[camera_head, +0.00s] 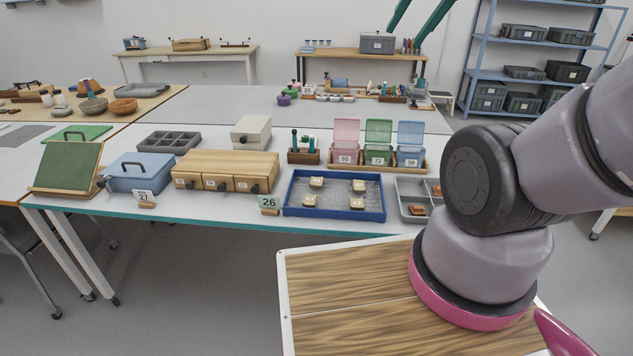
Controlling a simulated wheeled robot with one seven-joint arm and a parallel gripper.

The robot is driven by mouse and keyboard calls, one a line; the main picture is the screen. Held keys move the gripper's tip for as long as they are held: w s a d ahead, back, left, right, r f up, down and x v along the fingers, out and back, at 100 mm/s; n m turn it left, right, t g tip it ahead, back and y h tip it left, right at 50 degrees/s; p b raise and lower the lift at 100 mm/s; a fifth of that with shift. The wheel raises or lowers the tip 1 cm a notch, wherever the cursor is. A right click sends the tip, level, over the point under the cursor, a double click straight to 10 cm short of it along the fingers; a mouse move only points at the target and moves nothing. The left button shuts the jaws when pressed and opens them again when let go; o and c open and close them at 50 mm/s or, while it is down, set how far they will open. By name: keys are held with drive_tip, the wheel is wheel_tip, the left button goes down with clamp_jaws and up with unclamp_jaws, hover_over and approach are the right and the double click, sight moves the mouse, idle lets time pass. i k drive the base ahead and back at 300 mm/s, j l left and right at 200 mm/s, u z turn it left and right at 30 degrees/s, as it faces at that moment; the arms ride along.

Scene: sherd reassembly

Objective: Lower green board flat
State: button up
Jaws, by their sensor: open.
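The green board (67,166) stands tilted at the left end of the near table, its face turned toward me. A wooden frame or stand (97,185) shows at its lower edge and right side. My gripper is not in view; only links of my arm show at the right, far from the board.
A blue lidded box (140,172) stands close to the board's right. Wooden drawers (222,165), a blue tray (375,205) with several small pieces, and pink, green and blue lidded bins (378,143) stand farther right. A grey compartment tray (168,142) lies behind the blue box.

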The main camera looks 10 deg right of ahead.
sight(66, 167)
drive_tip(key=u, duration=1.45)
drive_tip(key=i+j+z, duration=0.1)
drive_tip(key=i+j, duration=0.2)
drive_tip(key=i+j+z, duration=0.1)
drive_tip(key=i+j, duration=0.25)
drive_tip(key=i+j+z, duration=0.1)
drive_tip(key=i+j, duration=0.25)
drive_tip(key=i+j+z, duration=0.1)
drive_tip(key=i+j, duration=0.25)
drive_tip(key=i+j+z, duration=0.1)
drive_tip(key=i+j, duration=0.25)
drive_tip(key=i+j+z, duration=0.1)
drive_tip(key=i+j, duration=0.2)
drive_tip(key=j, duration=0.2)
drive_tip(key=i+j+z, duration=0.1)
drive_tip(key=i+j, duration=0.15)
drive_tip(key=j, duration=0.2)
drive_tip(key=i+j+z, duration=0.1)
drive_tip(key=i+j, duration=0.2)
drive_tip(key=j, duration=0.15)
